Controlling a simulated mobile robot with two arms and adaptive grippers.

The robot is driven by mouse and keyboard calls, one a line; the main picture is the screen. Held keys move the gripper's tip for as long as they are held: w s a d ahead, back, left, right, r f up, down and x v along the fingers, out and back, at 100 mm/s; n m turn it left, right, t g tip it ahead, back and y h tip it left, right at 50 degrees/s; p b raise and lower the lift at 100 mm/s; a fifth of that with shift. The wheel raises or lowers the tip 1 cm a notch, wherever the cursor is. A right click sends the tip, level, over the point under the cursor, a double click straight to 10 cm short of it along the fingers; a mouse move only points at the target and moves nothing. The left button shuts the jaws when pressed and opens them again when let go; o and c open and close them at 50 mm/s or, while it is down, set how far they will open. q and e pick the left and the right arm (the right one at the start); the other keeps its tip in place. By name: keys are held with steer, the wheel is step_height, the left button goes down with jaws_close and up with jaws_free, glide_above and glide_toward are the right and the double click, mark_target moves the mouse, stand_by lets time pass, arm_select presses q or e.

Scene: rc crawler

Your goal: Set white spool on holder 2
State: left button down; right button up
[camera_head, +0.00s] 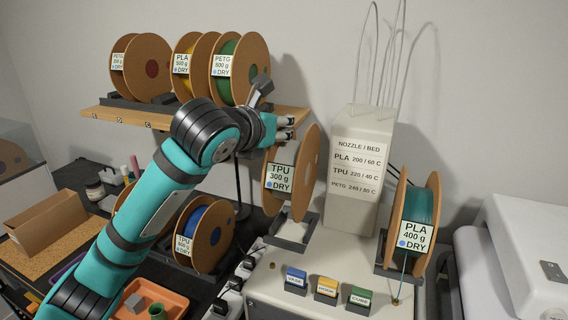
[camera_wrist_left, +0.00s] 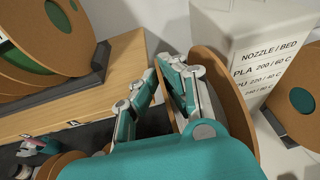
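The white spool (camera_head: 278,203), with brown flanges and a "TPU 300 g DRY" label, stands upright over the left dark holder (camera_head: 287,245) on the printer's top. Its lower rim is at or just above this holder; I cannot tell whether it touches. My left gripper (camera_head: 286,128) is at the spool's upper left rim. In the left wrist view its fingers (camera_wrist_left: 163,88) straddle a brown flange, shut on the spool (camera_wrist_left: 230,95). No number shows on the holder. My right gripper is not in view.
A teal PLA 400 g spool (camera_head: 421,210) sits on the right holder. A grey settings tower (camera_head: 356,165) with wire guides stands behind, between the two. Several spools rest on the wooden shelf (camera_head: 130,116). Colored blocks (camera_head: 327,288) line the printer's front; a blue spool (camera_head: 207,237) stands lower left.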

mark_target(279, 151)
arm_select(q)
steer(key=shift+f, duration=0.3)
step_height(279, 151, down, 3)
steer(key=shift+f+p, duration=0.2)
steer(key=shift+p, duration=0.25)
steer(key=shift+f, duration=0.45)
steer(key=shift+f, duration=0.2)
steer(key=c, duration=1.8)
jaws_free()
steer(key=shift+o, duration=0.2)
